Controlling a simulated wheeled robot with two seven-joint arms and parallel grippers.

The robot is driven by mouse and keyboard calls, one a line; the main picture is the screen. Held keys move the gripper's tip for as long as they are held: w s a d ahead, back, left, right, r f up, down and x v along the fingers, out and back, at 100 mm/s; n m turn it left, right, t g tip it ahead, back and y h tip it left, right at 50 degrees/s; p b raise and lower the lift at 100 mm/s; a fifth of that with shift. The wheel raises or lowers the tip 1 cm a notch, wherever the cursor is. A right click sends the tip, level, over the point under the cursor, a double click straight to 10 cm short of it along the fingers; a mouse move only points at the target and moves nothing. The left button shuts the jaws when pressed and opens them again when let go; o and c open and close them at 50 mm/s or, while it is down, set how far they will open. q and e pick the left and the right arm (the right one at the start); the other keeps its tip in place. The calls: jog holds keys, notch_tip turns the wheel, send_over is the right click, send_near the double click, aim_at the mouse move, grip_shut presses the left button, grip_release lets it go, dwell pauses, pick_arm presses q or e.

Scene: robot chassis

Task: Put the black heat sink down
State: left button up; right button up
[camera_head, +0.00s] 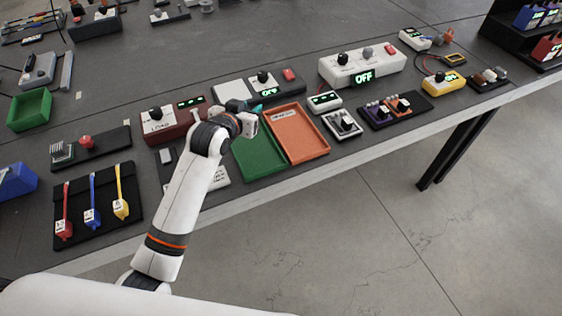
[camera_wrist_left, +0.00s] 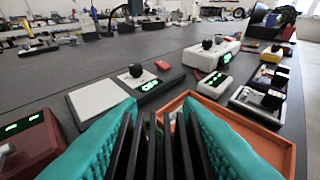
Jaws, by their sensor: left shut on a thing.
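My left gripper (camera_head: 252,112) is above the table, over the upper end of the green tray (camera_head: 257,150) and beside the orange tray (camera_head: 297,135). In the left wrist view its two teal fingers (camera_wrist_left: 158,118) are closed on the black heat sink (camera_wrist_left: 160,155), whose upright dark fins show between them. The heat sink is hidden behind the hand in the head view. The orange tray also shows in the left wrist view (camera_wrist_left: 262,138), just beyond and right of the fingers. Whether the heat sink touches anything below cannot be told. My right gripper is not in view.
A dark red device (camera_head: 172,128) stands left of the hand. A panel with a white pad (camera_head: 230,90) and knob lies behind it. A white box reading OFF (camera_head: 360,66) and small switch modules (camera_head: 343,124) stand to the right. The table's front edge runs below the trays.

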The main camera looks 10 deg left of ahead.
pick_arm(q)
notch_tip(320, 180, down, 2)
send_over(255, 143)
notch_tip(255, 143, down, 5)
jog(key=shift+w+r, duration=0.1)
jog(key=shift+w, duration=0.05)
notch_tip(255, 143, down, 4)
jog(key=shift+r+b, duration=0.2)
jog(key=shift+b, duration=0.1)
jog(key=shift+f, duration=0.15)
jog(key=o, duration=0.7)
